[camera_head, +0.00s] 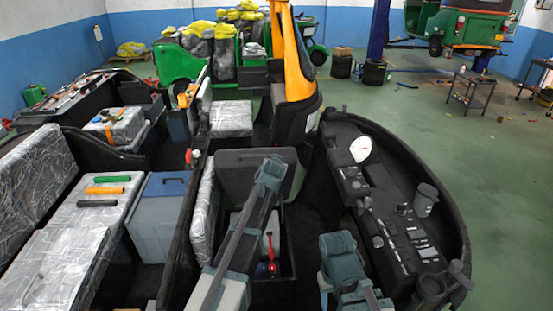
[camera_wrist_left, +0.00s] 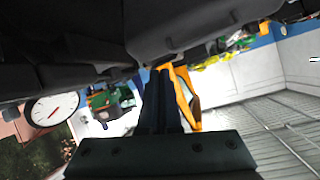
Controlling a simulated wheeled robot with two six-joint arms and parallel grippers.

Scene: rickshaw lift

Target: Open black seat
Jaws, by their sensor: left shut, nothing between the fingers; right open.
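The black seat (camera_head: 237,163) stands tilted up, and the dark compartment (camera_head: 289,262) below it shows open. My left arm crosses in front of the seat's right part. My left gripper (camera_wrist_left: 160,100) is shut and empty in the left wrist view, close to large dark surfaces; I cannot tell whether it touches the seat. My right gripper (camera_head: 338,246) is open and empty, to the right of the compartment and lower in the picture than the seat.
A red tool (camera_head: 270,262) is inside the compartment. The black dashboard (camera_head: 395,225) with a white gauge (camera_head: 361,149) curves along the right. Silver-covered seats (camera_head: 55,265) and a grey box (camera_head: 158,215) fill the left. Open green floor (camera_head: 500,200) lies beyond the dashboard.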

